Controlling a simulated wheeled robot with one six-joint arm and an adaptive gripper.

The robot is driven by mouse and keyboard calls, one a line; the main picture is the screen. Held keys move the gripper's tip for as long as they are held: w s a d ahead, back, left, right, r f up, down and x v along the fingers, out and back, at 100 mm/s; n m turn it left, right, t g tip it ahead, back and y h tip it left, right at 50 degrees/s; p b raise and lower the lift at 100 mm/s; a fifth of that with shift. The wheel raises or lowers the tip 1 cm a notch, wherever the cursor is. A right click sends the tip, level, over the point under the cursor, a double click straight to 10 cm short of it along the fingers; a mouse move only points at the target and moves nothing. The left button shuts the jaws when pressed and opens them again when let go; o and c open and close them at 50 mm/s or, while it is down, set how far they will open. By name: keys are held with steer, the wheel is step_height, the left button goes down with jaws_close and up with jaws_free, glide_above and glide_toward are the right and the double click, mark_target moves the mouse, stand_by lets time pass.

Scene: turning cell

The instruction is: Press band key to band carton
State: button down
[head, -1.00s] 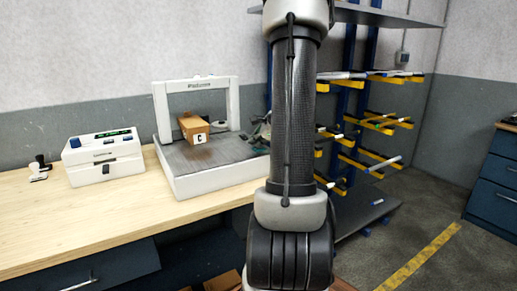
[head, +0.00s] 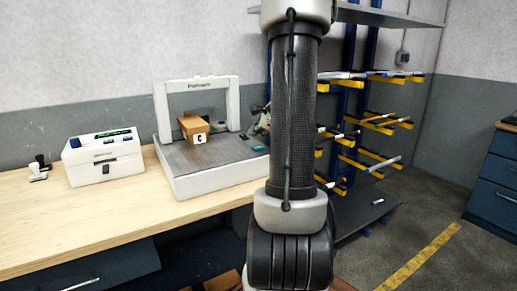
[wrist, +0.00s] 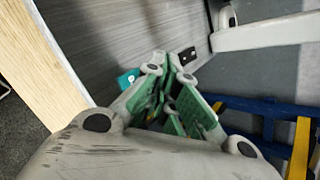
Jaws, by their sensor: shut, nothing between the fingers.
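A brown carton (head: 194,128) with a white label marked C sits on the grey deck of the white arch machine (head: 197,83), under the arch. A small teal key (head: 259,148) is on the right part of the deck; it also shows in the wrist view (wrist: 128,77), left of my fingertips. A small black key or block (wrist: 188,56) lies just beyond the fingertips in the wrist view. My gripper (wrist: 172,66) is shut and empty, with green finger pads, above the deck's right end. In the head view my arm hides most of it.
A white box with a display (head: 102,156) stands left of the machine on the wooden bench (head: 95,215). Black-handled stamps (head: 40,168) are at the far left. A blue rack with yellow arms (head: 372,120) stands to the right.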

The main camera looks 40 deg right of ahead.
mark_target(256, 148)
steer(key=shift+r, duration=1.75)
steer(key=shift+a+n, duration=0.15)
steer(key=shift+n, duration=0.45)
steer(key=s+f+n, duration=0.1)
steer(key=s+a+f+n+g+y, duration=0.1)
steer(key=s+n, duration=0.1)
steer(key=s+a+f+n+g, duration=0.1)
steer(key=shift+s+a+f, duration=0.25)
steer(key=shift+s, duration=0.15)
steer(key=s+a+r+n+g, duration=0.1)
steer(key=s+a+r+n, duration=0.2)
steer(key=s+a+n, duration=0.5)
steer(key=s+a+r+n+g, duration=0.1)
steer(key=s+a+r+n, duration=0.2)
steer(key=s+a+n, duration=0.6)
steer(key=a+n, duration=0.5)
steer(key=a, duration=0.1)
steer(key=shift+s+g+h, duration=0.2)
steer(key=shift+g+h, duration=0.1)
steer(key=shift+g, duration=0.1)
